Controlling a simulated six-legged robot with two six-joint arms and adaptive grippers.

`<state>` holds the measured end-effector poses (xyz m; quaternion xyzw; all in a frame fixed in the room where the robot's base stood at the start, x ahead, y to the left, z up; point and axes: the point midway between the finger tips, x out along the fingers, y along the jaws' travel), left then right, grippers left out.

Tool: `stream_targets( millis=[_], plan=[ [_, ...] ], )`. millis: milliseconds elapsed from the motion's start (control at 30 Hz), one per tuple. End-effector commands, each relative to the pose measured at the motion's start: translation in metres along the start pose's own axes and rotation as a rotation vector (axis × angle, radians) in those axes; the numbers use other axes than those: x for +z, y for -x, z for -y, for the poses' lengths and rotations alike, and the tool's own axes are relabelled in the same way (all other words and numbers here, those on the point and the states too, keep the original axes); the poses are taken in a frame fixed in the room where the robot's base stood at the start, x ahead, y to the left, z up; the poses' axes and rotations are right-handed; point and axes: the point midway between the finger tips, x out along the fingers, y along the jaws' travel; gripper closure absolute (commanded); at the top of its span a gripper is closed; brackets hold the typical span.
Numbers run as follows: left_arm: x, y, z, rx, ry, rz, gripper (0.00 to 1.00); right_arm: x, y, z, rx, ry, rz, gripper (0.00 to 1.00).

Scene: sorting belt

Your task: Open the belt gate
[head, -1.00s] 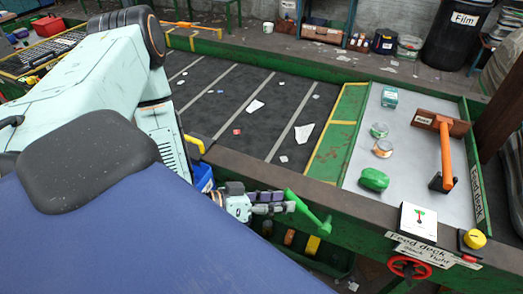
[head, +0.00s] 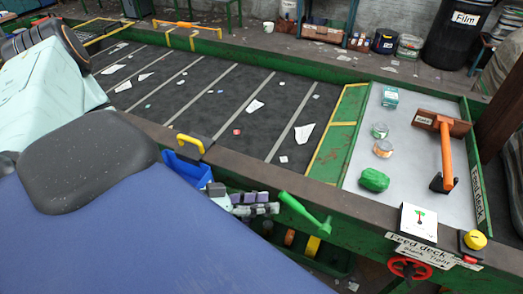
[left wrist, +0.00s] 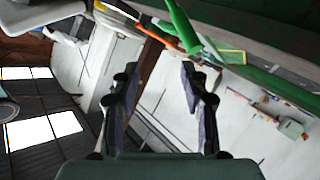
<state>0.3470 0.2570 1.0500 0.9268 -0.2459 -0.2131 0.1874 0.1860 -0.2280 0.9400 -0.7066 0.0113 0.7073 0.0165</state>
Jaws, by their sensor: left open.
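A green lever (head: 304,214) sticks out from the front side of the belt frame, slanting down to the right. I cannot tell from the frames whether it works the gate. My left gripper (head: 272,204) is just left of the lever's upper end, open, fingers pointing at it, apparently not touching. In the left wrist view the two fingers (left wrist: 160,92) are spread with nothing between them. A green bar, apparently the lever (left wrist: 184,27), lies beyond the fingertips at the top. My right gripper is not in view.
The dark belt (head: 215,85) carries scattered scraps. The grey feed deck (head: 410,160) holds cans and a green lump (head: 374,180). A blue bin (head: 188,170) sits left of the gripper.

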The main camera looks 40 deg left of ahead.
Motion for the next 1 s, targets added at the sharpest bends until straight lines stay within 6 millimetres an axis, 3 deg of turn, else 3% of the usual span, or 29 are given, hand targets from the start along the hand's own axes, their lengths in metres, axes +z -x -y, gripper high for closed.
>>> stream_targets(
  millis=[533,1000],
  plan=[
    [0.0,-0.002,0.0,0.001,-0.001,0.003,0.55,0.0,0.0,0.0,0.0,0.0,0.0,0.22],
    [0.0,-0.022,0.001,0.001,0.0,0.007,0.55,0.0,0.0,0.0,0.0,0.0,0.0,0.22]
  ],
)
